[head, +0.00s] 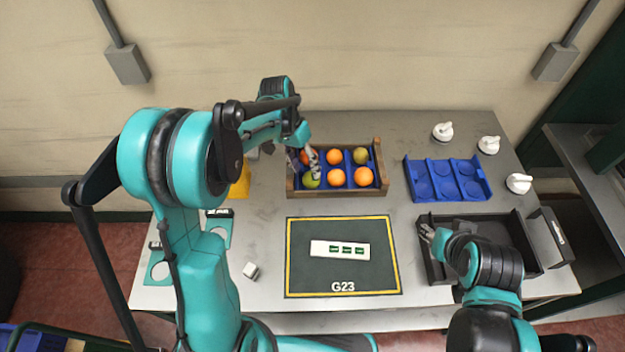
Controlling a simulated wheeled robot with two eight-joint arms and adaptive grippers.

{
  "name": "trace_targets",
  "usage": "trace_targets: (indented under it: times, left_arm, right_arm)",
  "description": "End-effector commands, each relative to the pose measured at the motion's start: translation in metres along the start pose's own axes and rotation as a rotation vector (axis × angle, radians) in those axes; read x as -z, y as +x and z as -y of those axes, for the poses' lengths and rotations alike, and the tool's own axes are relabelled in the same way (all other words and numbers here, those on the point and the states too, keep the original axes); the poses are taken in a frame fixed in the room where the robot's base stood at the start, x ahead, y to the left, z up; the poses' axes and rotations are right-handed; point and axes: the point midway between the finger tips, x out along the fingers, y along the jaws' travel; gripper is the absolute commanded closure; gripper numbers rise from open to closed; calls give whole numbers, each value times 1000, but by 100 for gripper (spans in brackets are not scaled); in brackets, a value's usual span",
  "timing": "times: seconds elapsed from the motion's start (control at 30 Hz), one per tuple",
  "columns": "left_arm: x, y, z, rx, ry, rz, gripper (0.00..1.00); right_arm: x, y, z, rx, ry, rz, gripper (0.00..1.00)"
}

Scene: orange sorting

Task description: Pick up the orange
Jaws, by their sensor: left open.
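A wooden crate (383,178) with a blue divided insert stands at the back middle of the table. It holds oranges: one at the back middle (334,156), one at the front middle (336,177) and one at the front right (363,176). A green fruit (311,181) lies front left, and a brownish-green one (360,155) back right. Another orange (305,157) shows partly at the back left behind my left gripper (308,168). That gripper is open, pointing down over the crate's left compartments; whether it touches a fruit is unclear. My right gripper (428,235) is over the black tray's left edge.
An empty blue tray (408,178) stands right of the crate, with several white knob-like items (443,132) behind and beside it. The black tray (530,240) is at the front right. A dark mat (340,280) marked G23 with a white label plate lies in front of the crate.

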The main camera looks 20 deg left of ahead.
Motion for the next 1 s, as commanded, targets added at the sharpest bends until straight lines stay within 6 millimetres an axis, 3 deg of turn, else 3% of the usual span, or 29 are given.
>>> trace_targets:
  times: [0.23,0.47,0.5,0.63,1.0]
  left_arm:
    - [6,39,-1,0,0,-1,49]
    - [6,42,-1,1,-1,-1,49]
    - [6,42,-1,1,-1,-1,52]
    - [6,42,-1,1,-1,-1,85]
    - [6,37,-2,1,-1,-1,85]
  right_arm:
    - [-8,12,0,0,0,0,60]
    - [-8,11,0,0,0,0,60]
    - [-8,11,0,0,0,0,60]
    - [-8,11,0,0,0,0,60]
    - [-7,10,0,0,0,0,60]
